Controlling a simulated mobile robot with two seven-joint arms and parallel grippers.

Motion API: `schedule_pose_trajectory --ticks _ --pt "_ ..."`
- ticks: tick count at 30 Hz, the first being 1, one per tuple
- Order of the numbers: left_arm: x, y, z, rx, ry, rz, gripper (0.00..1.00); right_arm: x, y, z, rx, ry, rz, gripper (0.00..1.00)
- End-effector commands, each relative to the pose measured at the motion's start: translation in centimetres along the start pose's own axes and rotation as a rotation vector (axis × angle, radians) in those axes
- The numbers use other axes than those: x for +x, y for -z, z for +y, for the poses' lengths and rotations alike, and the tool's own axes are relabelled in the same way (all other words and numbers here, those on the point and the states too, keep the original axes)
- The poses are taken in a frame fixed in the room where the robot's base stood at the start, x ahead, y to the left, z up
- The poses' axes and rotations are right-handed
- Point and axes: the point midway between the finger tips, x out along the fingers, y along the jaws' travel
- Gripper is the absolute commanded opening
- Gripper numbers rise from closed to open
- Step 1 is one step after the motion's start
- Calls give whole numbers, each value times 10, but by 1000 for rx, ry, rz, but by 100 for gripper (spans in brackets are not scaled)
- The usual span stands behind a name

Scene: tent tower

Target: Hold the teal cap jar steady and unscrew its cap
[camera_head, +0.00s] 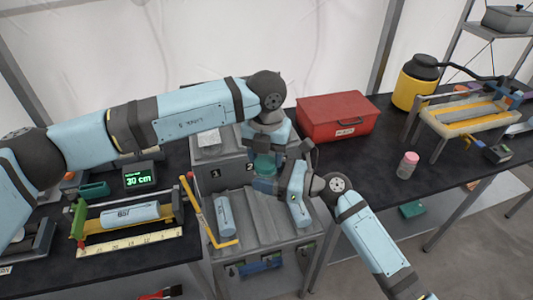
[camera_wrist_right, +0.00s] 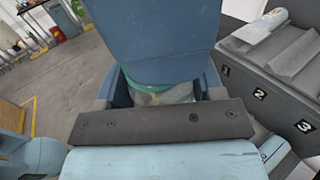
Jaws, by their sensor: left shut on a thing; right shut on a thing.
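The teal cap jar is mostly hidden between my two grippers. In the right wrist view its pale body (camera_wrist_right: 168,97) and a thin rim of the teal cap (camera_wrist_right: 138,86) show between the blue fingers. In the head view a bit of teal shows at the meeting of the arms. My left gripper (camera_head: 264,160) points down from above and is shut on the cap. My right gripper (camera_head: 269,184) comes in from the right, just below it, and is shut on the jar body. I cannot tell whether the cap is loose.
A grey numbered unit (camera_head: 228,178) with light-blue rolls in its slots lies below the grippers. A red box (camera_head: 336,128) stands behind right. A pink-capped bottle (camera_head: 408,166) and yellow jug (camera_head: 412,92) are on the right table. A ruler (camera_head: 130,243) and roll lie left.

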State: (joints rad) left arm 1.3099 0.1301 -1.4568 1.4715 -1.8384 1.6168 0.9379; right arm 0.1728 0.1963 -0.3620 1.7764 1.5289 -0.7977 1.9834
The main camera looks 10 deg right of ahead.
Motion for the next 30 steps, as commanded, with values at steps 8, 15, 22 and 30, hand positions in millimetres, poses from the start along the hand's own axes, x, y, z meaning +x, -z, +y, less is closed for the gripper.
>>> schedule_pose_trajectory --ticks 8,15,22,30 --pt "-6 -1 3 -3 -5 1 23 -3 2 -3 1 8 4 0" --pt "-16 -1 3 -2 -5 0 23 -4 4 -4 3 10 7 0" --pt "-22 0 1 0 -3 2 23 -2 2 -3 2 7 3 0" --pt "-22 0 0 1 -2 2 23 -1 1 -2 1 5 2 0"
